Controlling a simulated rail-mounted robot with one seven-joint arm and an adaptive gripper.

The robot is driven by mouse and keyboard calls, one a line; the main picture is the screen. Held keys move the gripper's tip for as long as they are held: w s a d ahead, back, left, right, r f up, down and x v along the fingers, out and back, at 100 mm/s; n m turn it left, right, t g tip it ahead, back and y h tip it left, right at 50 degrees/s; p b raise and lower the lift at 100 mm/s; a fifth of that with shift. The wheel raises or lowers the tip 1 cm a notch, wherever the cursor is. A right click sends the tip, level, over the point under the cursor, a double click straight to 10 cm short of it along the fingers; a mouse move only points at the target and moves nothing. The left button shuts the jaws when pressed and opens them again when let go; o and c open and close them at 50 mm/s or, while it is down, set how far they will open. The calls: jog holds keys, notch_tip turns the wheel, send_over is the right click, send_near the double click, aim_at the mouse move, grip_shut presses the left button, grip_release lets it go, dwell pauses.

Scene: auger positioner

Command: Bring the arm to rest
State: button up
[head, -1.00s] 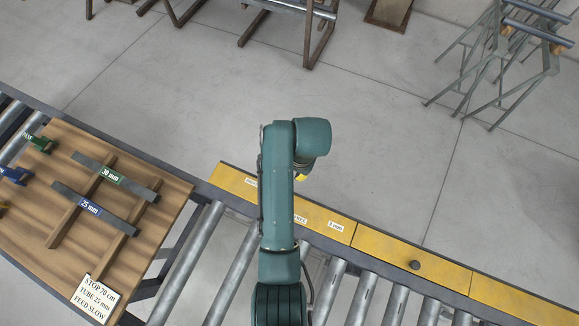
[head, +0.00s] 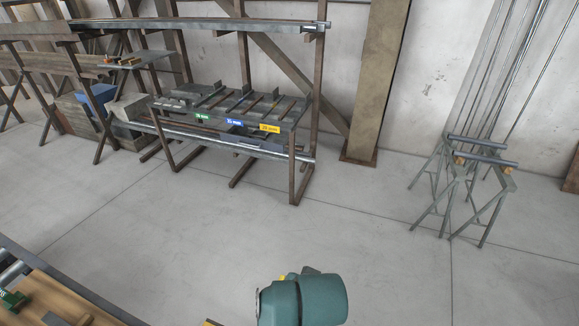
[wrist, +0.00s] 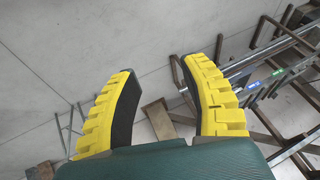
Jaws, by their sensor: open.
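My gripper (wrist: 158,88) shows in the wrist view with its two yellow, black-padded fingers spread wide apart.
A steel rack (head: 240,105) with labelled shelves stands at the back. Trestles (head: 465,185) holding bars stand at the right. A wooden board (head: 60,300) shows at the lower left. The grey floor (head: 200,225) between is clear.

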notch_tip(320, 180, up, 14)
jog(key=w+d+r+t+p, duration=0.1)
jog(key=w+d+t+p, duration=0.1)
jog(key=t, duration=0.3)
jog(key=s+d+r+n+t+h, duration=0.1)
jog(key=s+r+t, duration=0.3)
jog(key=r, duration=0.5)
jog(key=s+d+r+n+t, duration=0.1)
jog(key=s+r+t, duration=0.2)
jog(key=r, duration=0.6)
jog(key=s+d+r+n+t+h, duration=0.1)
jog(key=s+r+t, duration=0.3)
jog(key=r, duration=0.5)
jog(key=shift+s+d+r+n+t+h, duration=0.15)
jog(key=shift+s+d+n+t+h, duration=0.15)
jog(key=shift+t, duration=0.1)
